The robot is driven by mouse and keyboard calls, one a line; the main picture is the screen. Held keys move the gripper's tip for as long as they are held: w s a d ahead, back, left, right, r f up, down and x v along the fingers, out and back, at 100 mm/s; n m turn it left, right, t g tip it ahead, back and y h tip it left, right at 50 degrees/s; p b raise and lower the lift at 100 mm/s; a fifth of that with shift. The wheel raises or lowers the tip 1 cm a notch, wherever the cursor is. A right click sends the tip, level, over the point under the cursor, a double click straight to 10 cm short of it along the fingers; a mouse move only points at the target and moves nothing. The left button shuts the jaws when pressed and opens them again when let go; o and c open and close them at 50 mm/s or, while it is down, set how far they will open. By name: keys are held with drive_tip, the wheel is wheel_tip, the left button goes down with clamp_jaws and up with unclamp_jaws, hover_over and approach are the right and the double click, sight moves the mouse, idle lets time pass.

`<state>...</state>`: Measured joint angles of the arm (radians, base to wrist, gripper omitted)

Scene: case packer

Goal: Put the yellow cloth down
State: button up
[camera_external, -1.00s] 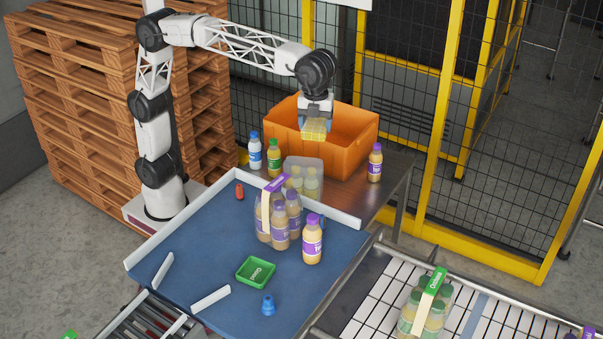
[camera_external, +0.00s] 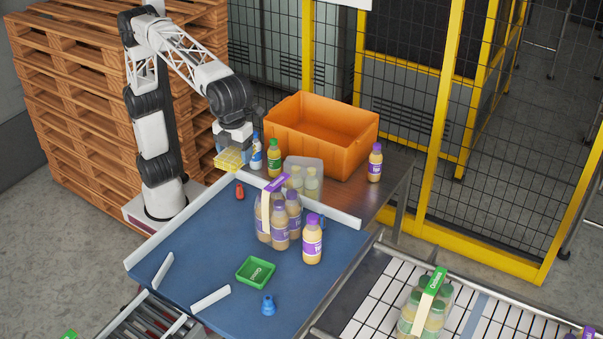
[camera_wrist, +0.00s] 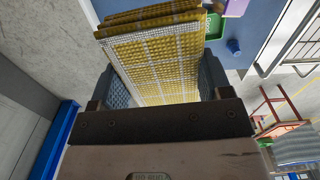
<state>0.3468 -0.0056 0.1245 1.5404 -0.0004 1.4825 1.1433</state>
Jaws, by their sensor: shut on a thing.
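The yellow cloth (camera_external: 229,159) is a folded, textured yellow piece with pale grid lines.
An orange crate (camera_external: 290,140) stands on the metal table (camera_external: 345,193). The blue table (camera_external: 200,250) holds a bottle pack (camera_external: 279,222), a green tray (camera_external: 247,277) and a small red item (camera_external: 239,191).

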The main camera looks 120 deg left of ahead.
drive_tip(key=m, duration=0.1)
hover_over(220, 238)
wheel_tip(220, 238, down, 18)
drive_tip(key=shift+f, duration=0.25)
drive_tip(key=shift+f, duration=2.95)
drive_tip(key=shift+f, duration=1.9)
